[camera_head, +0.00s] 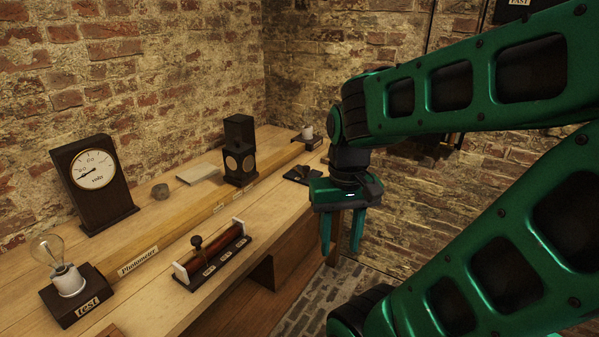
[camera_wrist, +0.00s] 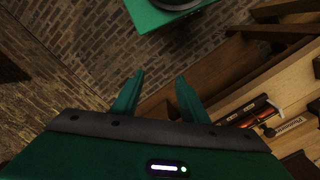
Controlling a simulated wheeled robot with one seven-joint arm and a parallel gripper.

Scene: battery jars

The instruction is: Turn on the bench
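The wooden bench (camera_head: 215,275) runs along the brick wall. A small dark switch-like piece (camera_head: 303,175) lies near its far front edge; its lever position is too small to tell. A slide resistor (camera_head: 212,255) with a dark knob sits near the front edge, and it also shows in the wrist view (camera_wrist: 250,112). A clear bulb labelled "test" (camera_head: 67,277) stands at the near left and looks unlit. A volts dial (camera_head: 95,172) stands behind it. My gripper (camera_head: 341,246) hangs in front of the bench, fingers down, open and empty (camera_wrist: 160,77).
A black box with round windows (camera_head: 240,152) stands on the "Photometer" rail (camera_head: 170,247). A white lamp holder (camera_head: 307,132) stands at the far end. Floor (camera_head: 308,308) is free below my gripper.

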